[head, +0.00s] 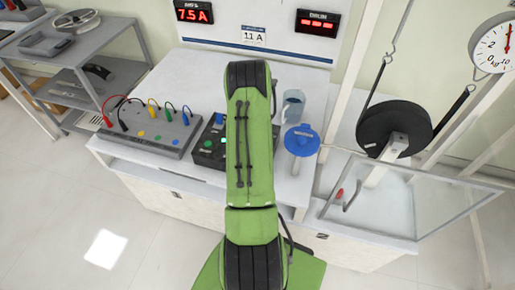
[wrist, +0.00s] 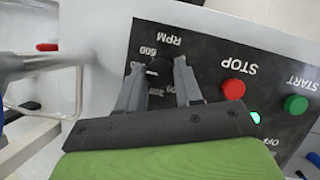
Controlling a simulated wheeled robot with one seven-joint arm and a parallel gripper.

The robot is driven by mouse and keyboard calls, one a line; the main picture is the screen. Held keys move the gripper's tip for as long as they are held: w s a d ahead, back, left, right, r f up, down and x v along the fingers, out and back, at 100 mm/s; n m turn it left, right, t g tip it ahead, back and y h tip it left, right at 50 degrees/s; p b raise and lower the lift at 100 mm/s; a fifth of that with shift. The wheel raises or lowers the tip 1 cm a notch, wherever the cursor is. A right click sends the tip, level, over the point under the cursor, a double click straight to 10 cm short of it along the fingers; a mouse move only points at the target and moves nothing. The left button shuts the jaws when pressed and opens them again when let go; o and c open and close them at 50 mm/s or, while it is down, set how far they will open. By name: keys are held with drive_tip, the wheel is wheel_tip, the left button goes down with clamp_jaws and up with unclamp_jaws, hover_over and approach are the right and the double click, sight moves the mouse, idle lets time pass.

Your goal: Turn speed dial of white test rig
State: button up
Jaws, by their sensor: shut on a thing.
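The speed dial (wrist: 158,68) is a small dark knob on a black panel (wrist: 205,62) in the wrist view. Numbers, among them 600 and 500, and the label RPM surround it, upside down in the picture. My gripper (wrist: 159,66) has one finger on each side of the dial and is shut on it. The fingers hide part of the scale, so the dial's exact setting is unclear. In the head view my green arm covers the gripper and the dial. Part of a dark control box (head: 211,148) shows left of the arm on the white bench (head: 190,72).
A red STOP button (wrist: 233,89) and a green START button (wrist: 296,104) sit right of the dial. A clear guard (head: 400,205) and black wheel (head: 393,128) are at right.

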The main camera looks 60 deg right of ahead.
drive_tip(key=o, duration=1)
drive_tip(key=shift+r, duration=0.1)
drive_tip(key=p+v, duration=0.2)
drive_tip(key=v, duration=1.3)
drive_tip(key=shift+r, duration=0.3)
